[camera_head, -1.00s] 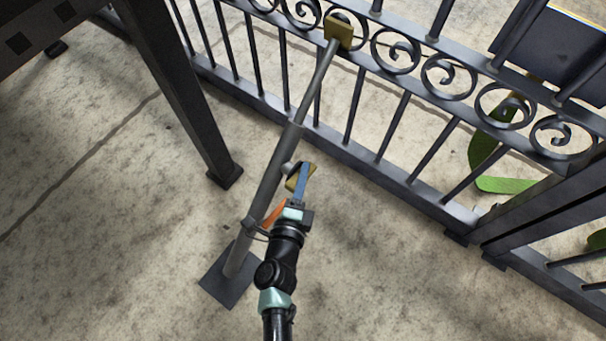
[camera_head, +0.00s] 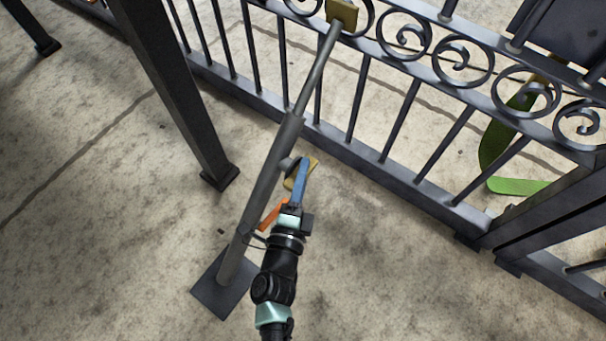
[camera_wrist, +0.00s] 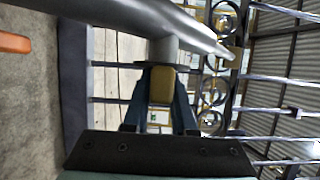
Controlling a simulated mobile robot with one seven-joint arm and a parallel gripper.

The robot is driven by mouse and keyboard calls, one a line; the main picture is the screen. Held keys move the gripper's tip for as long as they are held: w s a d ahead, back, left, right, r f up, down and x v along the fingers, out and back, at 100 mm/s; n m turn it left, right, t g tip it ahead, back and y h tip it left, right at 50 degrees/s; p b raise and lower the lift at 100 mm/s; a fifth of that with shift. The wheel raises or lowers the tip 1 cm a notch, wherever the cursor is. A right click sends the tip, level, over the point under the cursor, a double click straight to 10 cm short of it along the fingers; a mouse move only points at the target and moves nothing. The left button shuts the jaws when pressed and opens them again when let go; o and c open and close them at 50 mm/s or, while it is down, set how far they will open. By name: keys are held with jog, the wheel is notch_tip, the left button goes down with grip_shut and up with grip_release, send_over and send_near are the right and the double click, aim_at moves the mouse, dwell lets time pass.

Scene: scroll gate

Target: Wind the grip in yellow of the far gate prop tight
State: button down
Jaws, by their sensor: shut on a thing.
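The gate prop is a grey sloping pole (camera_head: 267,185) with a square dark foot plate (camera_head: 224,285) on the floor. Its top ends in a yellow pad (camera_head: 342,14) against the gate's scroll rail. A yellow grip (camera_head: 312,168) sits on a short stub at the pole's side, about mid-height. My gripper (camera_head: 302,171) is at the grip, its blue finger covering part of it. In the wrist view the yellow grip (camera_wrist: 162,85) lies between the two fingers (camera_wrist: 160,100), just below the stub. My gripper is shut on it.
The dark metal gate (camera_head: 370,155) with scrolls and bars runs behind the prop. A thick dark post (camera_head: 172,95) stands to the left. An orange strip (camera_head: 273,212) is beside the pole, close to my wrist. A green curved object (camera_head: 505,150) lies beyond the gate.

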jog(key=c, duration=0.7)
grip_release()
jog(key=shift+p+v, duration=2.5)
jog(key=shift+v, duration=4)
jog(key=shift+a, duration=0.15)
